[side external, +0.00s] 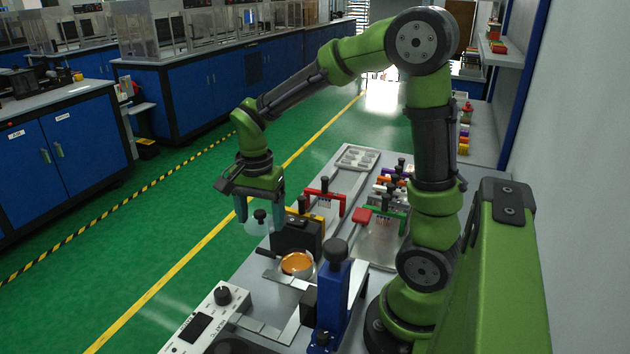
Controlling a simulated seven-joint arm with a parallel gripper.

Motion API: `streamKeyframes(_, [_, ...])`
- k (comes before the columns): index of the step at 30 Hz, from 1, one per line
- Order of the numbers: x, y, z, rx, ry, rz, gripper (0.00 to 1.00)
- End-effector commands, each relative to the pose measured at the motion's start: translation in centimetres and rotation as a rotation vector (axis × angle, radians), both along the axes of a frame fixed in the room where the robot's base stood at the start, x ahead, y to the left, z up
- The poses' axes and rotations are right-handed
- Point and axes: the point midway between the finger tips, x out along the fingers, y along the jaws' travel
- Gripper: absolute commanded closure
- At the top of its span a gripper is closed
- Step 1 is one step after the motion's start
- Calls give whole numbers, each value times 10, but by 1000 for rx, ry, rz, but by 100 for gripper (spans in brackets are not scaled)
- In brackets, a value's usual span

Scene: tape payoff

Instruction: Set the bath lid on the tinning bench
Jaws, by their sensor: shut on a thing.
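My gripper (259,216) hangs at the left of the workbench with its teal fingers pointing down. It is shut on the bath lid (257,229), a pale see-through piece with a black knob on top. The lid is held in the air near the left edge of the grey tinning bench (257,291); its exact height above the surface is hard to tell. A small round metal bath (297,263) with orange contents stands uncovered on the bench, to the right of and nearer than the lid. How the fingertips meet the lid is unclear.
A black block (296,238) stands close to the right of the lid. A blue stand (334,298) with a black knob and a white control box (208,318) are at the front. Red, yellow and green handled tools and a tray (357,158) lie farther back.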

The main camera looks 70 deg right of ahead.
Motion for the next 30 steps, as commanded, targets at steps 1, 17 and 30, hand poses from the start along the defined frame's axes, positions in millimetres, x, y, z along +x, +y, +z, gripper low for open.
streamKeyframes(1, [9, -3, -11, 4, 5, 93, 55])
streamKeyframes(17, [43, -16, -68, 18, -9, 455, 55])
streamKeyframes(30, [28, -20, -94, 3, 3, 168, 55])
